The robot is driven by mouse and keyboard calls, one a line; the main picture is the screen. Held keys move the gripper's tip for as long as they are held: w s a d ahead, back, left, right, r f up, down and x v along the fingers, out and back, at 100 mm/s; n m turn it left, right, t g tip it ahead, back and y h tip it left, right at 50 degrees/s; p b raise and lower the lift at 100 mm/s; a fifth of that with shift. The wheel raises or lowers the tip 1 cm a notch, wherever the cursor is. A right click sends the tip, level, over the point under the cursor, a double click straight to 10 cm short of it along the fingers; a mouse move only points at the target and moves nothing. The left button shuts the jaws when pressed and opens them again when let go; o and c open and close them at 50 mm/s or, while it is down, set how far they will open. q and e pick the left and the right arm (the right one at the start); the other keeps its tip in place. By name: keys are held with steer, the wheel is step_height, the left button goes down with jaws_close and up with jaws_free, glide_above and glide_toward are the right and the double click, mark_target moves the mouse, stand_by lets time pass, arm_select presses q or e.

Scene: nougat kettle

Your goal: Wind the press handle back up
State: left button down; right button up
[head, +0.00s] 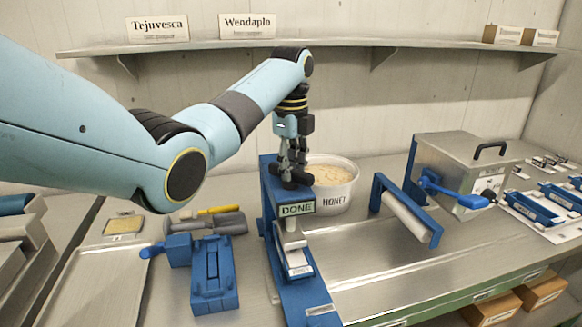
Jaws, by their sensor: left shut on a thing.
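The blue press (283,228) stands upright in the middle of the bench with a "DONE" sign (297,208) on its front. A pale block (293,247) shows low in its frame. My left gripper (292,172) reaches down from above and is shut on the press handle at the top of the press. The fingers hide most of the handle; only dark parts show around the fingertips. My right gripper is not in view.
A white "HONEY" tub (335,190) stands close behind the press on the right. A blue-framed roller (408,212) and a steel machine (460,165) stand further right. Blue tools (212,275) and a metal tray (95,290) lie left. Bare bench lies right of the press.

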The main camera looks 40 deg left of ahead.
arm_select(q)
steer(key=shift+n, duration=0.4)
steer(key=n, duration=0.4)
steer(key=shift+n, duration=0.3)
steer(key=n, duration=0.4)
steer(key=shift+n, duration=0.3)
steer(key=n, duration=0.9)
steer(key=shift+a+n, duration=0.1)
steer(key=shift+n, duration=0.5)
steer(key=c, duration=1.2)
jaws_free()
steer(key=shift+w, duration=0.1)
steer(key=shift+o, duration=0.2)
